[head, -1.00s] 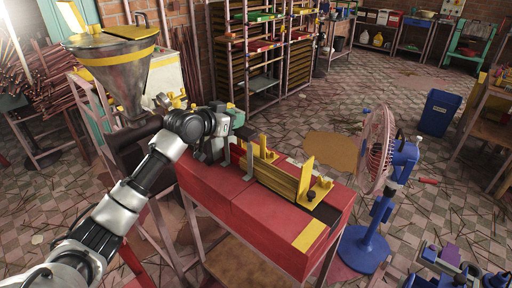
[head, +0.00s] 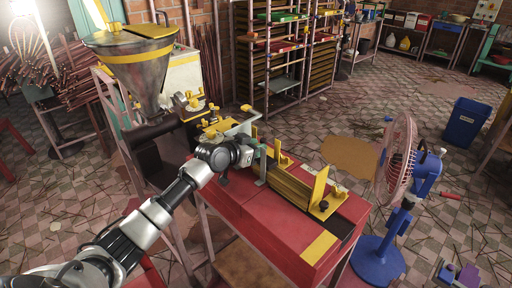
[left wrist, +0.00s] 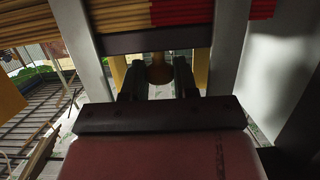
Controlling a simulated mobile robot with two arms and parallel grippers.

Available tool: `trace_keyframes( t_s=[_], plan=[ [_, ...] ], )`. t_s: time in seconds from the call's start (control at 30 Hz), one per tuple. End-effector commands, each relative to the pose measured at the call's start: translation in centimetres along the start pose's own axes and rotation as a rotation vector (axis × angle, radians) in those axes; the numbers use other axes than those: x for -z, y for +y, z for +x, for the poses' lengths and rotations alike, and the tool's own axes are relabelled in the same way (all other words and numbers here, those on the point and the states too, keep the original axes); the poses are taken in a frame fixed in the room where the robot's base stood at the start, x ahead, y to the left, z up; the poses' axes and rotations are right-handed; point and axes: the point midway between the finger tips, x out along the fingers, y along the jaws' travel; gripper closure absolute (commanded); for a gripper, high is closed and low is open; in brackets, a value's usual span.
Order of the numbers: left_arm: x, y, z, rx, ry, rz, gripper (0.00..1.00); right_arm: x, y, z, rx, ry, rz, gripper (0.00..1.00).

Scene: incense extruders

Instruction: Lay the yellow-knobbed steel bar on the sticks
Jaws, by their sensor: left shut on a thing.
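My left gripper (head: 256,157) is over the red bench, at the near left end of the yellow trough (head: 298,193). In the left wrist view its fingers (left wrist: 159,82) are shut on the yellow knob (left wrist: 160,72). The dark steel bar (left wrist: 150,41) runs crosswise just beyond the knob. Yellow sticks (left wrist: 45,22) and red sticks (left wrist: 183,12) lie behind the bar in that view. I cannot tell whether the bar touches them. In the head view the wrist and fittings largely hide the bar and sticks. My right gripper is not in view.
The red bench (head: 240,208) carries a yellow upright plate (head: 320,183). A hopper machine (head: 135,68) stands at the left and a blue fan (head: 395,165) at the right. Shelving (head: 283,60) is behind. Grey uprights (left wrist: 228,45) flank my fingers in the wrist view.

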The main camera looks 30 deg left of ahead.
Motion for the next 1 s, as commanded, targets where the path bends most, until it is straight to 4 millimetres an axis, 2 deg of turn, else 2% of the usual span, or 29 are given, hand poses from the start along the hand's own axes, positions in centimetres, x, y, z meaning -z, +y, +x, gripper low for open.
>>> trace_keyframes(
  t_s=[0.3, 0.33, 0.4, 0.77, 0.87, 1.0],
  plan=[
    [0.1, 0.0, 0.0, 0.001, 0.008, 0.001, 1.0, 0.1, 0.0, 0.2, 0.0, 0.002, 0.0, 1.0],
    [-0.1, 0.0, 0.1, 0.0, 0.002, 0.0, 0.67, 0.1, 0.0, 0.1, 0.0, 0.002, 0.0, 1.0],
    [-0.1, 0.0, 0.0, 0.0, 0.002, 0.0, 0.61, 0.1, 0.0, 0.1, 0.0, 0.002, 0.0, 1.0],
    [0.0, -0.1, -0.5, 0.001, 0.002, 0.001, 0.61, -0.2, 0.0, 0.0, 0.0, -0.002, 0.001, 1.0],
    [0.0, -0.1, -1.8, 0.002, 0.001, 0.002, 0.61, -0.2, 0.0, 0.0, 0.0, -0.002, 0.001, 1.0],
    [-0.1, -0.1, -4.7, 0.002, 0.0, 0.005, 0.61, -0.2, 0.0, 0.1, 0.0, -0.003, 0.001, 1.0]
  ],
)
